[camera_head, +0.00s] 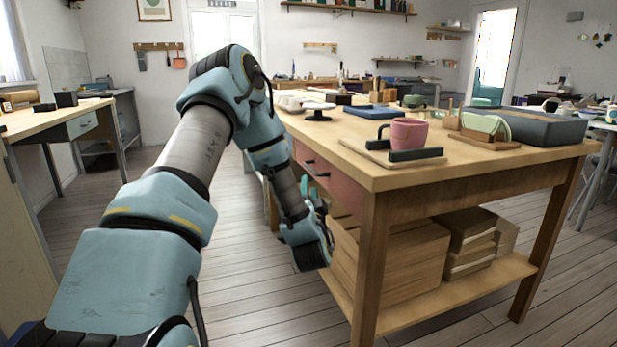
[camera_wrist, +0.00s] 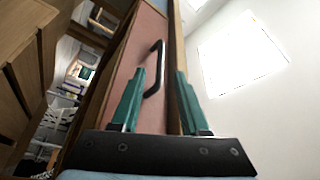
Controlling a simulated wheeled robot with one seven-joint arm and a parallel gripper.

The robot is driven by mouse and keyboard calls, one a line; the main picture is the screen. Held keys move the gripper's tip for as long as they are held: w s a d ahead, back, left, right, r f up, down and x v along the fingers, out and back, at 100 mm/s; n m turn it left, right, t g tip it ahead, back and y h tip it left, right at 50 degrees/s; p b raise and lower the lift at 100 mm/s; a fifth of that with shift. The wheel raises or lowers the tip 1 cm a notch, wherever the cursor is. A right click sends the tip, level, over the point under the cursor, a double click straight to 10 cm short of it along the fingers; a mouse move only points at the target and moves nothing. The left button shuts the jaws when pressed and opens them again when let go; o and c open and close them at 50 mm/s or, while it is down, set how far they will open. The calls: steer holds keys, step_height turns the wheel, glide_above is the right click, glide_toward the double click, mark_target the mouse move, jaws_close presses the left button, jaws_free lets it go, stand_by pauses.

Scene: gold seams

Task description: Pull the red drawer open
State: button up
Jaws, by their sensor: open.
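The red drawer (camera_head: 345,189) is a dull pinkish-red front in the left side of the wooden workbench, and it looks closed. Its black bar handle (camera_head: 316,168) is on the front. In the wrist view, the drawer front (camera_wrist: 125,65) runs up the picture and the handle (camera_wrist: 157,62) stands out from it. My gripper (camera_wrist: 160,74) is open, with teal fingers. The handle appears between and beyond the fingertips; I cannot tell whether they touch it. In the head view, my arm and wrist hide most of my gripper beside the bench.
The floor (camera_head: 255,295) left of the bench is clear.

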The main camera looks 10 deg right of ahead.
mark_target(309, 168)
steer(key=x, duration=1)
steer(key=shift+w+d+r, duration=0.1)
steer(key=shift+w, duration=0.2)
jaws_close()
stand_by(1.0)
